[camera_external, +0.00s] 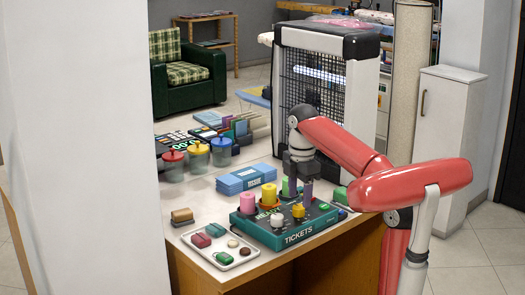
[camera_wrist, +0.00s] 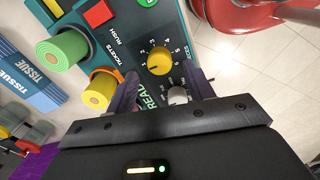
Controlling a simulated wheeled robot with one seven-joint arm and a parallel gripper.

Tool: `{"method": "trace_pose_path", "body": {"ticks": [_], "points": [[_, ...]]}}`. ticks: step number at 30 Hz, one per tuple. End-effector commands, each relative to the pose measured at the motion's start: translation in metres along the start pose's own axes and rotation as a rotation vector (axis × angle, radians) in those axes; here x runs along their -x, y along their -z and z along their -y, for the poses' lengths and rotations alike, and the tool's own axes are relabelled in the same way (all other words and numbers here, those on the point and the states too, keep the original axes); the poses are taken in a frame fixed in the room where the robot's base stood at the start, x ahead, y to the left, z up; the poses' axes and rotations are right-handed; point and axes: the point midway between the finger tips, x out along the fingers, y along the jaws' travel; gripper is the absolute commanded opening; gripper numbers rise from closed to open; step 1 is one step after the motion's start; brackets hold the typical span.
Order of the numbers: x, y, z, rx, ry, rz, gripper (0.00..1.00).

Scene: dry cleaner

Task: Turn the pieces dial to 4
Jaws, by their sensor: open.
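The teal ticket console (camera_external: 283,238) stands at the counter's front edge. Its yellow pieces dial (camera_external: 298,211) also shows in the wrist view (camera_wrist: 160,60), with small white numbers around it and "PIECES" partly visible alongside. A white knob (camera_wrist: 178,95) sits close to the dial, nearer my palm. My gripper (camera_external: 298,188) points down above the console. In the wrist view its open fingers (camera_wrist: 168,80) flank the white knob, with the yellow dial beyond the fingertips. It holds nothing.
Ticket rolls in pink (camera_external: 269,195), green and orange-yellow stand on the console behind the knobs. Blue tissue packs (camera_external: 243,180) lie behind it. A tray (camera_external: 222,248) with small items is at left. Lidded jars (camera_external: 197,158) and a wire-sided box (camera_external: 312,75) stand farther back.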

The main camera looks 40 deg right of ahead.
Motion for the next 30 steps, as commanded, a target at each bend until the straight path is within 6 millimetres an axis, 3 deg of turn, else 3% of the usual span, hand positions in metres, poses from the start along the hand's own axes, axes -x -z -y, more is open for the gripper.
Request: {"method": "trace_pose_path", "body": {"ticks": [6,17,27,30], "points": [[-0.029,0.0,0.001,-0.001,0.0,0.0,0.53],[-0.035,0.0,0.0,-0.002,-0.002,0.0,0.53],[-0.035,0.0,0.0,-0.002,-0.001,0.0,0.1],[-0.035,0.0,0.0,-0.003,-0.001,0.0,0.08]]}}
